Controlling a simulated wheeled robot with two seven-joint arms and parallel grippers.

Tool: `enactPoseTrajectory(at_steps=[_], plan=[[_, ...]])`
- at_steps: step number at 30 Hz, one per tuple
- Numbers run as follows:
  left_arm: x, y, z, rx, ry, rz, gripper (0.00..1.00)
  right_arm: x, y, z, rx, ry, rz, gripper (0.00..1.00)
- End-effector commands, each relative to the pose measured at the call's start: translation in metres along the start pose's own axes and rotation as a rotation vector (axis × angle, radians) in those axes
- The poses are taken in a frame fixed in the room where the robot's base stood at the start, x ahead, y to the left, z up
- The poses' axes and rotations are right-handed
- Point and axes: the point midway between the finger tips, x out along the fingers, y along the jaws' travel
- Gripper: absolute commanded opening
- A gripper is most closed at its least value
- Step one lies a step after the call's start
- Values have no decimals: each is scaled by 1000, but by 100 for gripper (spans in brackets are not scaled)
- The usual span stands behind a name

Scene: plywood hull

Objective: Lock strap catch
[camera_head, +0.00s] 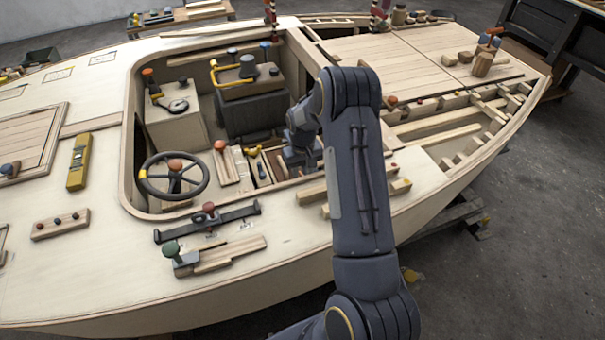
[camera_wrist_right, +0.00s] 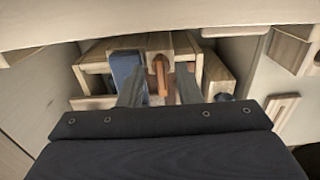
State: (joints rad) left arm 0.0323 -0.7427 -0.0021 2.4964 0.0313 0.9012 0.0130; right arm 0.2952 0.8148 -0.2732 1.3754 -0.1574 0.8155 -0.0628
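In the right wrist view a small orange-brown lever (camera_wrist_right: 161,76) stands against a pale wooden block inside a recess of the hull. It looks like the strap catch, but I cannot tell whether it is locked. A dark blue piece (camera_wrist_right: 125,66), perhaps the strap, lies to its left, partly hidden by a finger. My right gripper (camera_wrist_right: 159,86) is open, with one finger on each side of the lever and a gap to it. In the head view my right arm reaches into the cockpit, and its gripper end (camera_head: 302,150) is largely hidden. My left gripper is not in view.
A cockpit rim (camera_head: 215,204) surrounds the well. A steering wheel (camera_head: 173,176) and a dark seat-like box (camera_head: 252,110) stand inside. In the wrist view, a wooden block (camera_wrist_right: 217,75) is close right of the fingers and a pale edge (camera_wrist_right: 150,22) crosses above.

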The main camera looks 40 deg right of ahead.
Motion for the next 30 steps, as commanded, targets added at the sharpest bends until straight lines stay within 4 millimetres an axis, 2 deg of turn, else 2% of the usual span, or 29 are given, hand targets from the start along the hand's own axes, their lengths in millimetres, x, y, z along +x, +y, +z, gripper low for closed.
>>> enactPoseTrajectory(at_steps=[4, 11, 18, 30], plan=[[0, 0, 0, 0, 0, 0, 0, 8, 0, 0, 0, 0, -1, 31], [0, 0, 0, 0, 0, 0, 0, 9, 0, 0, 0, 1, -1, 31], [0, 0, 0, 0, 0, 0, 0, 8, 0, 0, 0, 1, -1, 1], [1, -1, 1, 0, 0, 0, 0, 9, -1, 0, 32, 1, -1, 0]])
